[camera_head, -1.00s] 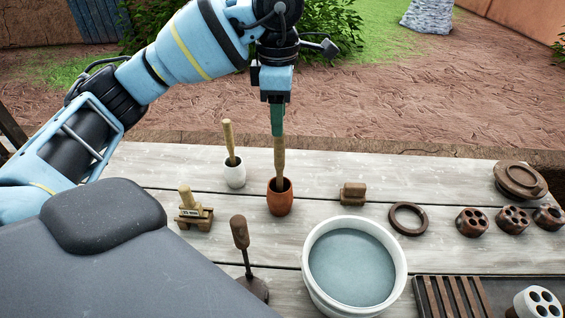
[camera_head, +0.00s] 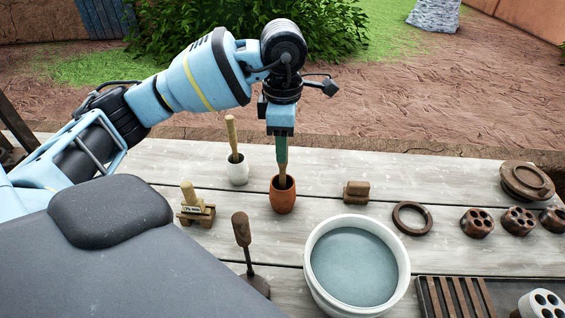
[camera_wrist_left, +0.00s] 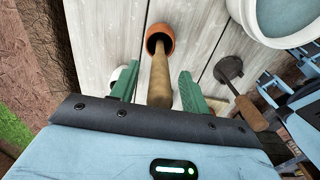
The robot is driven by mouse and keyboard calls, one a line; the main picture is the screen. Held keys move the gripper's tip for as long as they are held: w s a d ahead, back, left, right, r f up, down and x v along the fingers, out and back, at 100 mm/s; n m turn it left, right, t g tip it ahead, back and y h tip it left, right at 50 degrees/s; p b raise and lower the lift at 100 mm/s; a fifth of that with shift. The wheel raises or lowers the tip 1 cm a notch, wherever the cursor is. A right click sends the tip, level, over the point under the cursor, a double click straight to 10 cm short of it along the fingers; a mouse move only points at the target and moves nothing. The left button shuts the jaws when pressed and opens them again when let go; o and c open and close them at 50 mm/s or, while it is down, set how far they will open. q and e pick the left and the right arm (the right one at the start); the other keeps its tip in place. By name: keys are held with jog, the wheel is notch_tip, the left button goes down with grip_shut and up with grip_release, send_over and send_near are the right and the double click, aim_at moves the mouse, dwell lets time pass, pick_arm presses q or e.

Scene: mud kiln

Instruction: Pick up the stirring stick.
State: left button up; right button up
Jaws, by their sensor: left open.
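A wooden stick (camera_head: 283,180) stands in a terracotta pot (camera_head: 283,199) on the table. My left gripper (camera_head: 282,152) points down over this stick from above, and its green fingers cover the stick's upper part in the head view. In the left wrist view the stick (camera_wrist_left: 160,78) leans out of the pot (camera_wrist_left: 160,36) and lies between the two fingers of my left gripper (camera_wrist_left: 157,88), which are apart with gaps on both sides. A second wooden stick (camera_head: 231,134) stands in a white cup (camera_head: 237,172) to the left. My right gripper is not in view.
A white bucket of bluish liquid (camera_head: 353,265) stands in front on the right. A dark wooden tool (camera_head: 242,230) stands upright near the front, and a stamp on a stand (camera_head: 193,205) is at left. A wooden block (camera_head: 356,191), ring (camera_head: 412,218) and holed pieces (camera_head: 477,223) lie right.

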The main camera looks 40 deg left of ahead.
pick_arm(q)
jog(key=shift+c, duration=0.3)
grip_shut()
